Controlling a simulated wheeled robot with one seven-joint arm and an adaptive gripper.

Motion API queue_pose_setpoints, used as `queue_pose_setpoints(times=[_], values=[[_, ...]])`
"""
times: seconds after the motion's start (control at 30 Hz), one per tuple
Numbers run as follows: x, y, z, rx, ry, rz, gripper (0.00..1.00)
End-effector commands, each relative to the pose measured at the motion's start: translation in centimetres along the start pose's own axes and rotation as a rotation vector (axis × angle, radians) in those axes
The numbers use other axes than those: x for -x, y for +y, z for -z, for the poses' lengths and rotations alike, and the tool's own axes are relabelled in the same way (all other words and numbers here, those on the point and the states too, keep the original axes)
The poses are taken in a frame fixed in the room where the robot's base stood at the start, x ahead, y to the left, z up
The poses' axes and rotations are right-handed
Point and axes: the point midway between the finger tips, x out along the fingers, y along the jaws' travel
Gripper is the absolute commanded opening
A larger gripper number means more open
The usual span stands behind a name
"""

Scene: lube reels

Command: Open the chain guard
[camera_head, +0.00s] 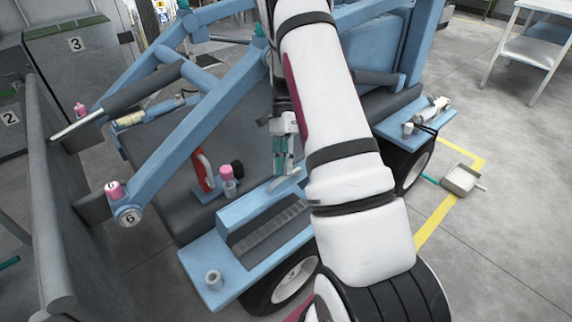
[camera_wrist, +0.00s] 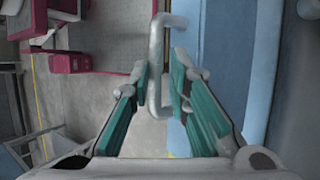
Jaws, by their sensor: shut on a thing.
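My gripper (camera_head: 283,172) reaches down beside the blue machine frame, and its teal fingers also show in the wrist view (camera_wrist: 162,82). The fingers are shut on a bent grey handle (camera_wrist: 156,95), which passes upright between them in the wrist view. A blue guard-like bar (camera_head: 248,206) runs along the machine just below and left of my gripper. In front of it is a dark slot with a grey segmented, chain-like strip (camera_head: 268,233). My arm hides the right end of this part, so I cannot tell how far the guard is open.
A red handle (camera_head: 203,171) and a pink-capped fitting (camera_head: 228,178) stand left of my gripper. A blue slanted beam (camera_head: 190,137) crosses above them. A grey wall (camera_head: 58,205) is at the left. A dustpan-like tray (camera_head: 462,180) lies on open floor at the right.

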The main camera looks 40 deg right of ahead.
Motion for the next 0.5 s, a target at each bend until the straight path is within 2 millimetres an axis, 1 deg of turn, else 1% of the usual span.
queue_pose_setpoints(times=[0.03,0.07,0.1,0.5], values=[[-0.51,-1.47,-0.24,0.014,0.007,0.027,0.22],[-0.52,-1.48,-0.25,0.014,0.006,0.028,0.29],[-0.53,-1.46,-0.25,0.013,0.006,0.027,0.32],[-0.43,-1.16,-0.15,0.007,0.004,0.027,0.32]])
